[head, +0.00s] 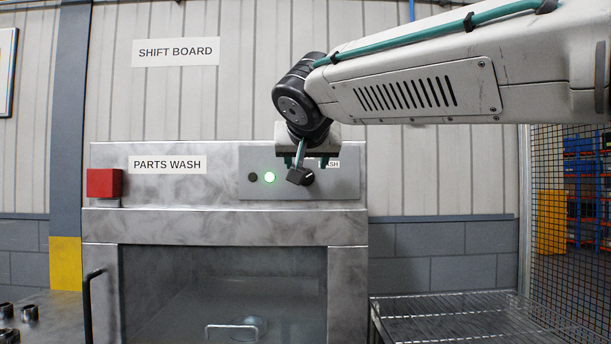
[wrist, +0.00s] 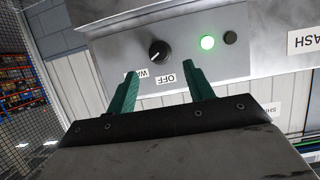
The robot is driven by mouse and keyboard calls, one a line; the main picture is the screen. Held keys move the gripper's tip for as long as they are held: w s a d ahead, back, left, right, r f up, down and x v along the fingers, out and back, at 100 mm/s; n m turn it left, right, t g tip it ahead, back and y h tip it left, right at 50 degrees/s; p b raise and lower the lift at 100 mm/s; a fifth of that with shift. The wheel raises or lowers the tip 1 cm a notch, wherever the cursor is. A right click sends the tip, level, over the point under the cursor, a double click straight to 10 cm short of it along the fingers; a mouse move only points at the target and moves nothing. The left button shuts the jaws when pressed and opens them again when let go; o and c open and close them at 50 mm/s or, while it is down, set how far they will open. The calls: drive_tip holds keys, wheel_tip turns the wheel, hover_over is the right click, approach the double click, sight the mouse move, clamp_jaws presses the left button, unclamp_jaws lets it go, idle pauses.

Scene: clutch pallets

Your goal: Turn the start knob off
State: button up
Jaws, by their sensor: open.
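The start knob (head: 307,177) is a round black dial on the washer's control panel. In the wrist view the knob (wrist: 159,51) shows a white pointer mark that appears to point toward the partly hidden WASH label (wrist: 143,74), not the OFF label (wrist: 166,78). My gripper (head: 298,168) is in front of the panel at the knob, partly covering it in the head view. In the wrist view its two green fingers (wrist: 160,70) are spread apart with nothing between them, tips near the knob. I cannot tell how far they are from it.
A green lamp (head: 269,177) glows left of the knob, beside a dark lamp (head: 252,177). A red box (head: 104,183) sits at the panel's left end. The washer's glass door (head: 225,290) is below. A wire rack (head: 470,318) stands at the right.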

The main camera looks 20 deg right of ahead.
sight(306, 176)
drive_tip(key=x, duration=0.7)
drive_tip(key=shift+f, duration=0.1)
drive_tip(key=c, duration=1)
